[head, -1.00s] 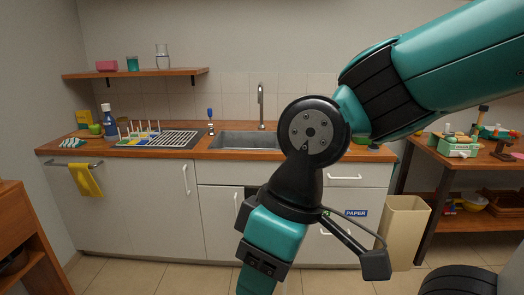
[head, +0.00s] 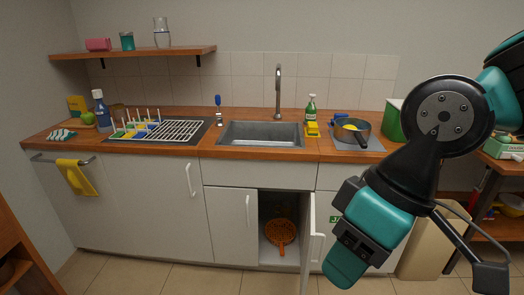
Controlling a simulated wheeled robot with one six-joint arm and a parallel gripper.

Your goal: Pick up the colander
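An orange colander (head: 281,233) sits low inside the cabinet under the sink, seen through its open door. Its holed bowl shows, and it seems to lean or lie with its open side partly toward me. The cabinet door (head: 308,240) stands open to the right of the colander. My arm fills the right side of the head view, well to the right of the colander and nearer to me.
A closed cabinet door (head: 231,225) is left of the opening. The sink (head: 260,134) is above it. A pan (head: 350,131), a green spray bottle (head: 311,109) and a drying rack (head: 172,131) stand on the counter. A beige bin (head: 428,245) is behind my arm. The floor in front is clear.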

